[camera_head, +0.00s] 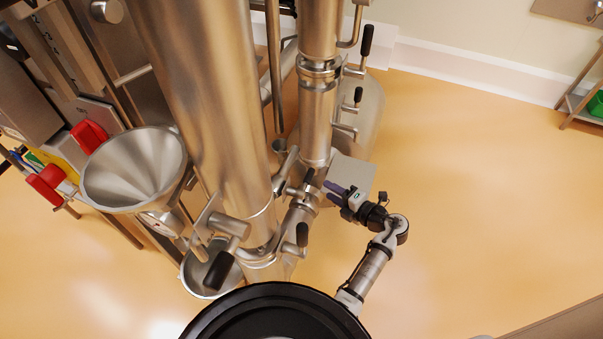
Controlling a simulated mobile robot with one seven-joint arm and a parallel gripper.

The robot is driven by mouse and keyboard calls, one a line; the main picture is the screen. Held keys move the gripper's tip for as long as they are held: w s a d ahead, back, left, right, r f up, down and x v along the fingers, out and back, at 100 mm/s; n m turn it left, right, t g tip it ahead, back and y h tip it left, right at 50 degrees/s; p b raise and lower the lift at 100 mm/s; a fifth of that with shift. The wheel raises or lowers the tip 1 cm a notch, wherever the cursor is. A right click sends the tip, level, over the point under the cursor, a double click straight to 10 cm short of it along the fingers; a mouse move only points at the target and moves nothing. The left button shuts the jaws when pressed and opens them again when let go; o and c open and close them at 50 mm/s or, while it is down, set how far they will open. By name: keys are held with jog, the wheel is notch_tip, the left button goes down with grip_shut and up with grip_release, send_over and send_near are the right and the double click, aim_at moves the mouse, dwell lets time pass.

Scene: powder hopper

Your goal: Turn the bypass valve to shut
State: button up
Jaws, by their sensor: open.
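Steel pipework with several black-gripped levers stands in the middle of the head camera view. No label shows which one is the bypass valve. One lever with a small black grip (309,177) sits at the pipe junction just left of my gripper (328,188). Another black-gripped lever (302,235) stands below it on the angled pipe. My gripper reaches in from the right, its purple-tinted fingers pointing left at the junction. It is open. Its fingertips are small here, and I cannot tell whether they touch the lever.
A large steel column (215,100) rises left of my gripper, with a steel funnel (135,170) beside it. A large black-gripped handle (218,270) projects at lower left. More levers (367,40) sit on the upper pipe. The orange floor (480,180) at right is mostly clear.

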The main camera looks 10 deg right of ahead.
jog(key=x, duration=1.2)
jog(key=shift+r, duration=0.1)
grip_shut()
